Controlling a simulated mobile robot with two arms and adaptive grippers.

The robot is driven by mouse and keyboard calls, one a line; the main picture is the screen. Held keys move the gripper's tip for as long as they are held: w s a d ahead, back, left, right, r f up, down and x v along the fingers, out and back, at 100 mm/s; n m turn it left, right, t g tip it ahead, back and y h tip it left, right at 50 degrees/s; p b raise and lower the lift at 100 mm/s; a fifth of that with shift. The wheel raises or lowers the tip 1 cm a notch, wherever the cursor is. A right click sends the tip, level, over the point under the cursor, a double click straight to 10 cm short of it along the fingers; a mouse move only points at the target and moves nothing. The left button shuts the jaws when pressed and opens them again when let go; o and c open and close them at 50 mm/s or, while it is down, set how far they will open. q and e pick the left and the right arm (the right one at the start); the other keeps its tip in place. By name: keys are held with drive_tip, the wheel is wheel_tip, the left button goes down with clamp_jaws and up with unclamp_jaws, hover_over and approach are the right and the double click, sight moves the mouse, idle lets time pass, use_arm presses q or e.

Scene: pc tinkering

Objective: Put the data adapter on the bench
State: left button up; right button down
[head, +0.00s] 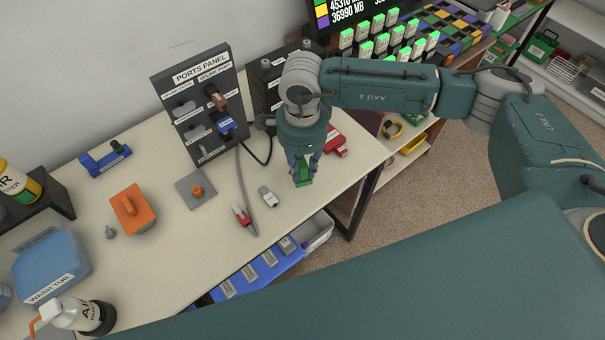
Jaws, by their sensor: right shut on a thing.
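My right gripper (303,172) points down over the right part of the bench (170,255), near its front right edge. It is shut on a small green block (304,181), which looks like the data adapter, though its label cannot be read. The fingers hide part of the block. It is at or just above the bench top; I cannot tell whether it touches. My left gripper is not in view.
A grey-white plug (268,197) and a red-ended cable (242,217) lie left of the gripper. A red connector (336,142) lies behind it. The ports panel (200,105) stands at the back. The front middle of the bench is clear.

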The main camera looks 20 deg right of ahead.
drive_tip(key=shift+f, duration=0.25)
wheel_tip(320, 180, down, 3)
drive_tip(key=shift+f+p, duration=0.1)
drive_tip(key=shift+p, duration=0.25)
drive_tip(key=shift+f, duration=0.4)
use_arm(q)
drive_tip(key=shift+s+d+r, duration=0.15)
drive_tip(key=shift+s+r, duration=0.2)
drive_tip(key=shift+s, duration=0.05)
use_arm(e)
drive_tip(key=shift+f, duration=0.1)
drive_tip(key=shift+f, duration=0.15)
drive_tip(key=c, duration=1.5)
unclamp_jaws()
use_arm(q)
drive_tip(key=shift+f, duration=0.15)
